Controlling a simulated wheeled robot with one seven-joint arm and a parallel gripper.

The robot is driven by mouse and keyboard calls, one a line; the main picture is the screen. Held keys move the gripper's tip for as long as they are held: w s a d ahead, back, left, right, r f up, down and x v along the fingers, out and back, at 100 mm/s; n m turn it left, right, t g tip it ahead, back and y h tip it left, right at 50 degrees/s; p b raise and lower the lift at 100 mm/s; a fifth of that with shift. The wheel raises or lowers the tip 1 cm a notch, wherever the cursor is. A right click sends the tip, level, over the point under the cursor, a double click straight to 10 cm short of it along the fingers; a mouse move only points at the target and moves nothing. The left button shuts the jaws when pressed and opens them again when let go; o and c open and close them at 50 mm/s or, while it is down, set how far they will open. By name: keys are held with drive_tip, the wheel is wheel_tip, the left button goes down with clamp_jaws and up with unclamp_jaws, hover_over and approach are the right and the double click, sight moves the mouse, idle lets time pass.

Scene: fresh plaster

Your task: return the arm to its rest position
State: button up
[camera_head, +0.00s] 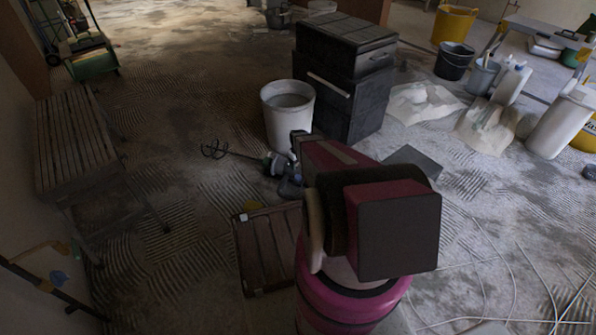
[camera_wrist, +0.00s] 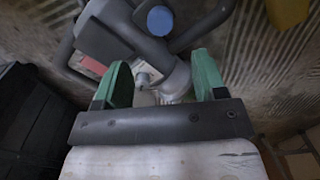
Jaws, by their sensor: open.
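My gripper (camera_wrist: 163,75) shows in the wrist view with its two green fingers apart. Between and beyond them is the grey body of a power tool (camera_wrist: 112,38) with a round blue cap and a red patch. No finger clearly presses on it; the exact gap cannot be told. In the head view my magenta and dark arm fills the middle and hides most of the gripper. A mixer with a wire whisk (camera_head: 215,149) lies on the floor just beyond the arm, partly hidden by it; it looks like the same tool.
A white bucket (camera_head: 287,118) and black stacked toolboxes (camera_head: 345,72) stand just behind the mixer. A slatted bench (camera_head: 72,140) is at the left, and a slatted wooden piece (camera_head: 265,250) lies beside my arm. Sacks (camera_head: 420,103) and buckets are at the right. Cables cross the floor lower right.

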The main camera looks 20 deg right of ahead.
drive_tip(key=shift+r, duration=0.95)
drive_tip(key=s+a+r+m, duration=0.1)
drive_tip(key=s+a+r, duration=0.2)
drive_tip(key=s+r, duration=0.4)
drive_tip(key=s+a+r+m, duration=0.2)
drive_tip(key=s+a+r, duration=0.2)
drive_tip(key=r, duration=0.9)
drive_tip(key=s+a+r+m, duration=0.1)
drive_tip(key=s+a+r, duration=0.3)
drive_tip(key=s+r, duration=0.6)
drive_tip(key=shift+s+r, duration=0.15)
drive_tip(key=shift+s, duration=0.05)
drive_tip(key=shift+a, duration=0.1)
